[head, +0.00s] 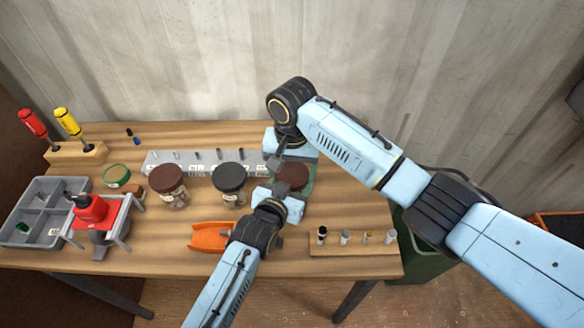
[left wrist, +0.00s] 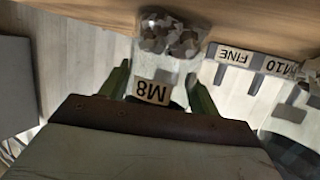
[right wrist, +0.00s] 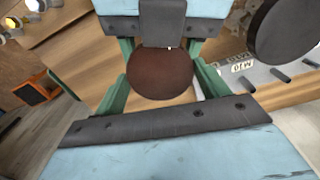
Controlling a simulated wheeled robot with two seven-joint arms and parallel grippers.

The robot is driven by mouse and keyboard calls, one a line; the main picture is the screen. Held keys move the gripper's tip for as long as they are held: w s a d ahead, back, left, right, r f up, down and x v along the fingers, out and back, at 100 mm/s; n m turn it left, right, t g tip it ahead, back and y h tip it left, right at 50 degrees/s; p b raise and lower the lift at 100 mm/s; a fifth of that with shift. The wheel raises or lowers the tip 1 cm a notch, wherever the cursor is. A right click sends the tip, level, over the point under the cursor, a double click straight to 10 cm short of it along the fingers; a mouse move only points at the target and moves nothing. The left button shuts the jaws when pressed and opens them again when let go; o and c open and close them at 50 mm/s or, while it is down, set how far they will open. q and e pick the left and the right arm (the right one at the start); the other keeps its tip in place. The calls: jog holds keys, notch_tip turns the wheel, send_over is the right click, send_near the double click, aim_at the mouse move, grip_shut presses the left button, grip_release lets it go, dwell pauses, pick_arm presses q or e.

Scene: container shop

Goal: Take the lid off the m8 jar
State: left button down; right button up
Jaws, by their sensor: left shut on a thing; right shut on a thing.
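The m8 jar (left wrist: 165,55) is clear with metal nuts inside and an M8 label, and shows upside down in the left wrist view. My left gripper (left wrist: 157,82) is shut on the jar body, a green finger on each side. The dark brown round lid (right wrist: 160,74) shows from above in the right wrist view. My right gripper (right wrist: 161,50) is shut on it. In the head view the lid (head: 292,177) lies between my two grippers, right of the other jars. The arms hide the jar body there, and whether lid and jar touch cannot be told.
A black-lidded jar (head: 229,178) and a brown-lidded jar (head: 167,180) stand to the left, before a grey labelled strip (head: 155,158). An orange scoop (head: 210,238) and a wooden bolt rack (head: 350,247) lie in front. A red device (head: 90,208) and grey divided tray (head: 35,192) are far left.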

jog(key=n, duration=0.6)
jog(key=shift+d, duration=0.1)
jog(key=o, duration=1)
jog(key=shift+o, duration=0.3)
jog(key=shift+s, duration=0.1)
jog(key=shift+a, duration=0.25)
